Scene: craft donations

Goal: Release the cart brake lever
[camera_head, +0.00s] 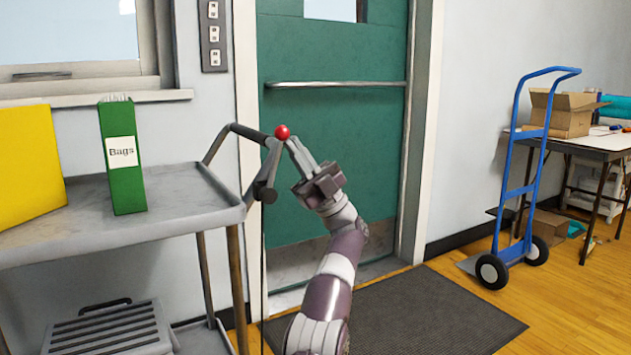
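The brake lever's red ball knob (282,132) stands at the handle end of the grey cart (180,196), beside the dark push handle (268,172). The lever's shaft is mostly hidden behind the handle and gripper. My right gripper is not in view.
Behind is a green door (330,60) with a push bar. A dark mat (400,312) and blue hand truck (513,190) are to the right.

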